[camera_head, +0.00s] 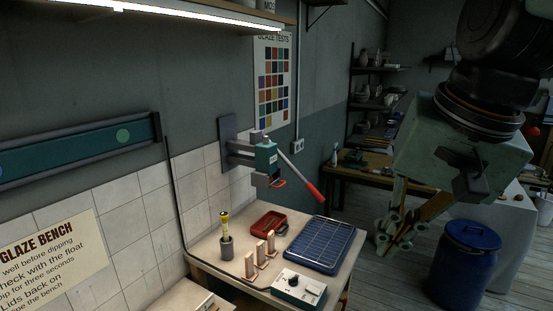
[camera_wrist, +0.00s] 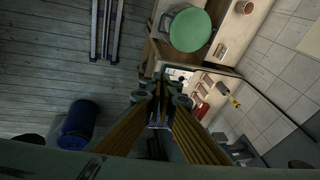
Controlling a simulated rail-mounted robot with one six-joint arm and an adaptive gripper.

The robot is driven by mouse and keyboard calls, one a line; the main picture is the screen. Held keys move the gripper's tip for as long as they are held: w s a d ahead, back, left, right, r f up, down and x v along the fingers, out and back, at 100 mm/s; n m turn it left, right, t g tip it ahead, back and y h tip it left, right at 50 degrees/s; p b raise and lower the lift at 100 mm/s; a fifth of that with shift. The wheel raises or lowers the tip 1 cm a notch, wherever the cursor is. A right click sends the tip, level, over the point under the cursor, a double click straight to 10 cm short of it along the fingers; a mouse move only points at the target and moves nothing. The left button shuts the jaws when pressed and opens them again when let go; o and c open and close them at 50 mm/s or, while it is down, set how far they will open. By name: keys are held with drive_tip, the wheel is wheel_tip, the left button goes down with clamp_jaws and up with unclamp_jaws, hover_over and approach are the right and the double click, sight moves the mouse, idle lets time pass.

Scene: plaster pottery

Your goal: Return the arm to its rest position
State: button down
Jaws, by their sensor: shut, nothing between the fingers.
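My gripper (camera_head: 388,240) hangs at the right of the head view, pointing down, in the air to the right of the bench (camera_head: 185,296). Its fingers are together and hold nothing. In the wrist view my gripper (camera_wrist: 160,98) shows its two fingers converging at the middle, with the floor and the bench edge beyond. No object touches the fingers. The upper part of the arm runs out of the head view at the top right.
A blue lidded barrel (camera_head: 466,262) stands on the floor below right of the gripper. The bench bears a blue gridded tray (camera_head: 318,245), a red tray (camera_head: 268,222) and a white control box (camera_head: 299,287). A wall-mounted press (camera_head: 266,158) has a red-tipped lever (camera_head: 308,183).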

drive_tip(key=s+d+f+n+b, duration=0.1)
drive_tip(key=s+f+n, duration=0.1)
drive_tip(key=s, duration=0.5)
drive_tip(key=s+d+f+n+h+b, duration=0.1)
drive_tip(key=s+f+n, duration=0.1)
drive_tip(key=s+f, duration=0.2)
drive_tip(key=shift+s+d+n+b, duration=0.3)
drive_tip(key=shift+s+b, duration=0.1)
drive_tip(key=shift+s, duration=1.25)
drive_tip(key=shift+w, duration=0.15)
